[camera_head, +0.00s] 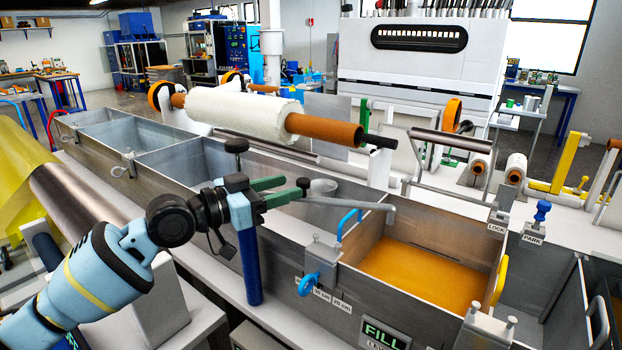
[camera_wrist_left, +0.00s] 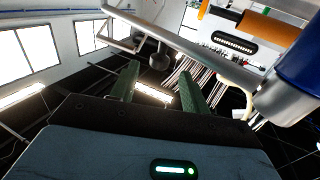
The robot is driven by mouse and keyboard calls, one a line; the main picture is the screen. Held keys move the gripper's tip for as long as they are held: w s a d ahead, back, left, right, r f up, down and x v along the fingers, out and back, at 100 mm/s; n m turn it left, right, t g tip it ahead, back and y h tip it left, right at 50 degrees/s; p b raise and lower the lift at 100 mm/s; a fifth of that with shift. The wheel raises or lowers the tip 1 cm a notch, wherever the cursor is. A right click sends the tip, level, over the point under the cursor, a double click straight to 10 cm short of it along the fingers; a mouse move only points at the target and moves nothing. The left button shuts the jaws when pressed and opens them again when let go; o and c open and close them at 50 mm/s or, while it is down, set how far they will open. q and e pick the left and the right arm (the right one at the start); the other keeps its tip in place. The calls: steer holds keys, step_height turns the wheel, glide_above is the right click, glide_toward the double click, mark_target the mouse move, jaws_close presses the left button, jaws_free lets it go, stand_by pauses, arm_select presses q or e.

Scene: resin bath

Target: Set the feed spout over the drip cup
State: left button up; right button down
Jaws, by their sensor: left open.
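The feed spout is a grey pipe (camera_head: 345,201) swinging out from a blue post (camera_head: 249,268). My right gripper is not in view.
Amber resin (camera_head: 415,275) fills one compartment of the long metal trough. A white roll on an orange core (camera_head: 245,108) lies above the trough. A blue-handled clamp (camera_head: 308,284) sits on the near wall. A blue knob (camera_head: 542,211) stands by the PARK label.

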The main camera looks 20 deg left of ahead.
mark_target(319, 200)
arm_select(q)
steer(key=x, duration=0.7)
steer(key=shift+p, duration=0.4)
jaws_close()
